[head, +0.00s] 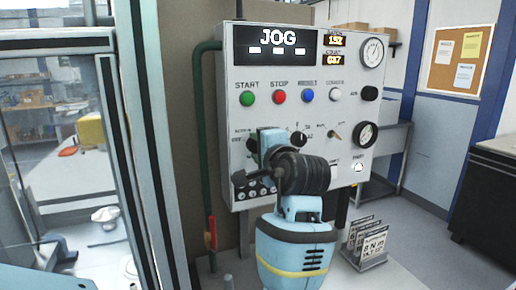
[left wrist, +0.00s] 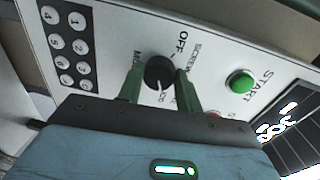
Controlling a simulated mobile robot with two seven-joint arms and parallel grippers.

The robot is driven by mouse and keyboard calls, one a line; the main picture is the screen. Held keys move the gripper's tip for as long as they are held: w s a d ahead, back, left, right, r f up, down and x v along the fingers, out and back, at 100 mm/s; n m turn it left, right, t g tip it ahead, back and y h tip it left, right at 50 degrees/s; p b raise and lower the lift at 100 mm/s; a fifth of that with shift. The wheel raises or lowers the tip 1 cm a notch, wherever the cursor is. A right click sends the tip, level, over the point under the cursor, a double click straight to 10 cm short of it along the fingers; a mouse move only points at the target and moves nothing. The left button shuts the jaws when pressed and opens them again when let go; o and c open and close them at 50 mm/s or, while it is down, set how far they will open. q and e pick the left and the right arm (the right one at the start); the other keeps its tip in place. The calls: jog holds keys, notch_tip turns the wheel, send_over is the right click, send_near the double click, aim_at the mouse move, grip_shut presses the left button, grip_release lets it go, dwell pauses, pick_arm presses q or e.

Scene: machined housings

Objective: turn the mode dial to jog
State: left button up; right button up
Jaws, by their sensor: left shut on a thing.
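The mode dial (left wrist: 158,70) is a round black knob on the light grey control panel (head: 228,100). In the left wrist view the two dark green fingers of my left gripper (left wrist: 160,80) are on either side of the dial, shut on it. Its white pointer line faces down towards the gripper body; the label there is partly hidden. OFF is printed above the dial. In the head view my left gripper (head: 262,150) is against the panel's lower left and covers most of the dial. The panel display (head: 277,45) reads JOG. My right gripper is not in view.
A green start button (left wrist: 241,82) sits close to the dial, and a red stop button (head: 279,97) beside it. Another knob (head: 298,138) is right of my gripper. A keypad (left wrist: 68,45) is near the dial. A green pipe (head: 201,130) runs along the panel's left side.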

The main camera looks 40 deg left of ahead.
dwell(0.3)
pick_arm(q)
jog(key=o, duration=1)
